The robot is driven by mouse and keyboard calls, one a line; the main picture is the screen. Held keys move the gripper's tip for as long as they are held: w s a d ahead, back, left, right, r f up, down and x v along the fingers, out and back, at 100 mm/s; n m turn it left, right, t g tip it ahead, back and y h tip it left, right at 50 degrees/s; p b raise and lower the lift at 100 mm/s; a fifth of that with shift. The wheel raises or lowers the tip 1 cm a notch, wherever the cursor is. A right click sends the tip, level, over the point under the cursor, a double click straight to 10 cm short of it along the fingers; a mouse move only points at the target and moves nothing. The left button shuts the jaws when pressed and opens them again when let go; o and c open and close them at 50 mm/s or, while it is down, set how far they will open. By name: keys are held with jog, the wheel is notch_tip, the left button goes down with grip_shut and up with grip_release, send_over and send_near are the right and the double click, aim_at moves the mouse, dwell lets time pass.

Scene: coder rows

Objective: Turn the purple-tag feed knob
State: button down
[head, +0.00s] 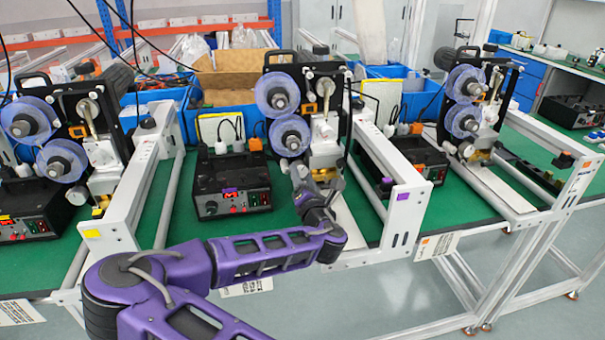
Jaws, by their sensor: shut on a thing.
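The middle coder (322,130), with two blue-violet film reels on its front, stands on the green bench top. My purple arm reaches in from the lower left. My gripper (302,172) is at the coder's lower front, just below the lower reel and right of the control box. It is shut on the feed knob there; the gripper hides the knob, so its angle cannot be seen.
A similar coder with a yellow tag (91,233) stands at left, another with an orange tag (423,241) at right. White beams (375,160) flank the middle station. Blue bins and a cardboard box (228,75) stand behind. Grey floor (400,305) lies clear in front.

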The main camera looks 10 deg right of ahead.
jog(key=m, duration=0.6)
jog(key=shift+p, duration=0.3)
dwell(0.4)
jog(key=shift+c, duration=1.4)
grip_release()
jog(key=shift+s, duration=0.1)
